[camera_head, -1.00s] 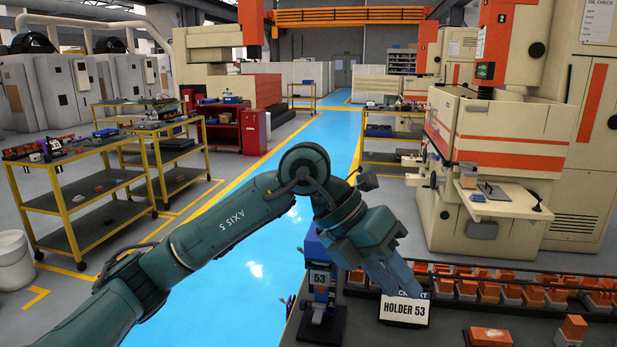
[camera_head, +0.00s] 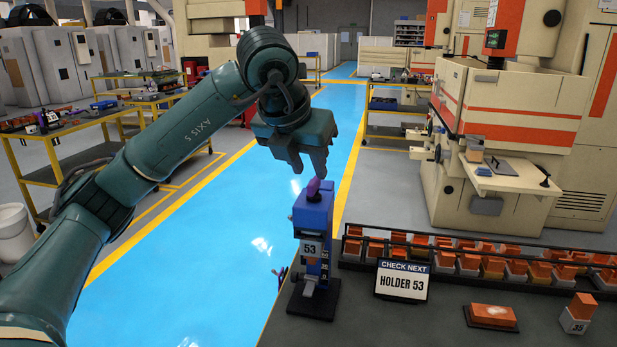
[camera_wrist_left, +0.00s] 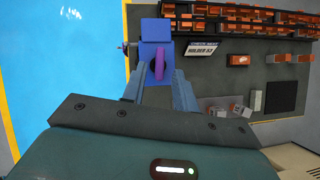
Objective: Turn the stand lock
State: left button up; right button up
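The blue stand (camera_head: 313,215) stands upright on a black base near the left end of the dark bench, with a "53" label on its front. Its purple lock lever (camera_head: 316,187) sits on top. In the left wrist view the lever (camera_wrist_left: 158,65) is seen from above, on the blue stand top (camera_wrist_left: 155,32). My left gripper (camera_head: 307,168) points down just above the lever. In the wrist view its fingers (camera_wrist_left: 158,92) are apart, to either side of the lever's line, with nothing held. Contact with the lever cannot be told. My right gripper is not in view.
A sign reading "CHECK NEXT HOLDER 53" (camera_head: 402,281) stands right of the stand. A long rack of copper electrodes (camera_head: 480,262) runs behind it. A copper block on a dark plate (camera_head: 492,316) and an electrode marked 35 (camera_head: 578,313) lie on the bench (camera_head: 400,325).

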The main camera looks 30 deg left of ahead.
aim_at(314, 189)
pick_arm(q)
jog(key=shift+b+x, duration=0.5)
jog(key=shift+x, duration=1)
jog(key=shift+c, duration=0.6)
grip_shut()
